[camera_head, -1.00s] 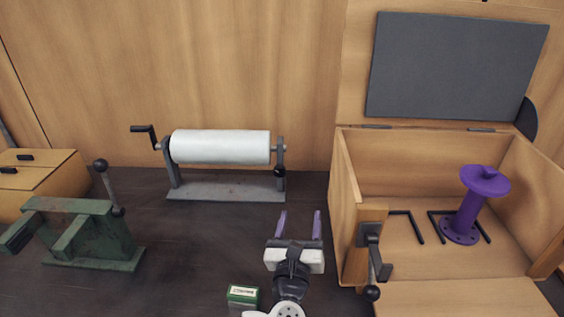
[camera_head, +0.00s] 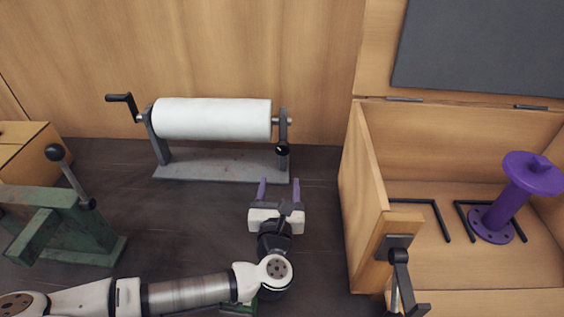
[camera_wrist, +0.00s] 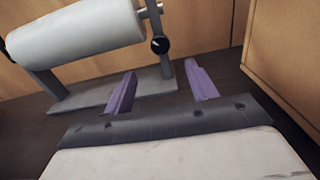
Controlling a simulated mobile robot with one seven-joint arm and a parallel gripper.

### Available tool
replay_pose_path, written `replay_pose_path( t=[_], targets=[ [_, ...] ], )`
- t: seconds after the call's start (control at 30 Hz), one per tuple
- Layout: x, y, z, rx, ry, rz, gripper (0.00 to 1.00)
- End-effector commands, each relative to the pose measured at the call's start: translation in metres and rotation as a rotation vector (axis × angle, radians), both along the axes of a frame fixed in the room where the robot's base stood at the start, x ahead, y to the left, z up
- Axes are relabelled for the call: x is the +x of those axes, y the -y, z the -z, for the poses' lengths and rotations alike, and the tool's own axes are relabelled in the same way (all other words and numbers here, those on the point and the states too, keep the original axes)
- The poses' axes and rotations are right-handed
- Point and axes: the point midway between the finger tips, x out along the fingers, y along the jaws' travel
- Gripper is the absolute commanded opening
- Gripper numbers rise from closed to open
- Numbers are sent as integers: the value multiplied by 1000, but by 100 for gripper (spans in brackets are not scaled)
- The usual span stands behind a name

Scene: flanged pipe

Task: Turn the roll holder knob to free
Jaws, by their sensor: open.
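The roll holder (camera_head: 220,168) stands at the back of the table with a white roll (camera_head: 212,119) across its two grey uprights. A crank handle (camera_head: 121,98) is at its left end. Its black round knob (camera_head: 282,150) sits on the right upright, and a pale mark shows on it in the wrist view (camera_wrist: 160,45). My gripper (camera_head: 278,183) is open and empty, its purple fingers pointing toward the holder's right end. In the wrist view the fingers (camera_wrist: 161,88) are apart, below and short of the knob, not touching it.
A wooden box (camera_head: 366,200) with a raised lid stands at the right, a purple flanged pipe (camera_head: 515,198) inside and a black-knobbed latch (camera_head: 398,262) in front. A green clamp device (camera_head: 70,225) with a lever is at left.

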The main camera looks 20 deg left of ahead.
Motion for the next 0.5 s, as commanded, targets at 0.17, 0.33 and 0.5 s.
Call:
replay_pose_path(
  t=[0.17,0.33,0.5],
  targets=[
    [41,-8,-5,2,1,0,57],
    [75,-15,-4,1,0,0,57],
    [97,-19,-3,1,1,0,57]
  ],
)
